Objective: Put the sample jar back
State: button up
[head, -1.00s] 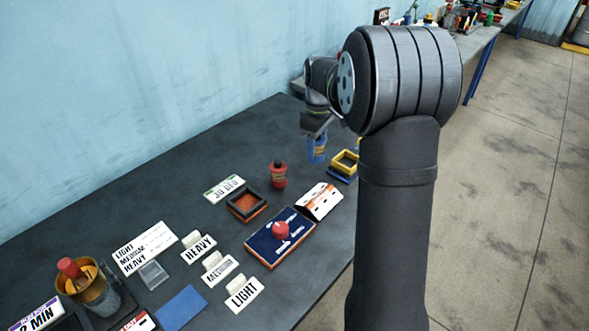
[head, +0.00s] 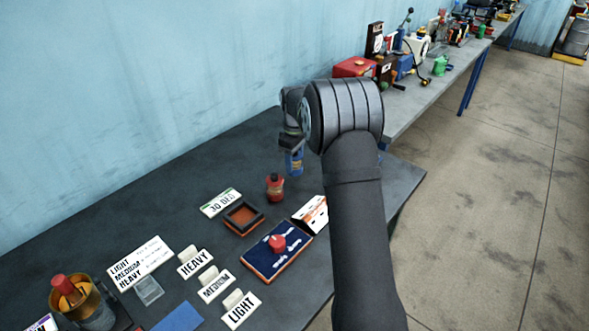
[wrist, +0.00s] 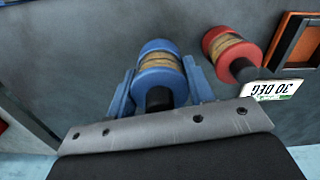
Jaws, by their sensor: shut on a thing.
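A jar with blue ends and a tan middle band (wrist: 160,72) is between my gripper's blue fingers in the wrist view. In the head view this blue jar (head: 295,163) hangs below my gripper (head: 291,148), near the far end of the dark bench. My gripper is shut on it. Whether its base touches the bench is hard to tell. A similar red jar (head: 275,187) stands on the bench, nearer and to the left; it also shows in the wrist view (wrist: 232,52).
A square orange-lined frame (head: 243,217) and a "30 DEG" card (head: 221,202) are near the red jar. A blue board with a red knob (head: 277,250), HEAVY, MEDIUM and LIGHT cards, and a metal pot (head: 82,302) lie nearer. My arm covers the bench's right side.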

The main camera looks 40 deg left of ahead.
aim_at(295, 169)
jog(key=shift+f, duration=1.95)
jog(key=shift+f, duration=0.15)
jog(key=o, duration=1.2)
notch_tip(295, 169, up, 12)
jog(key=shift+r, duration=0.15)
notch_tip(295, 169, down, 12)
jog(key=shift+r, duration=1.6)
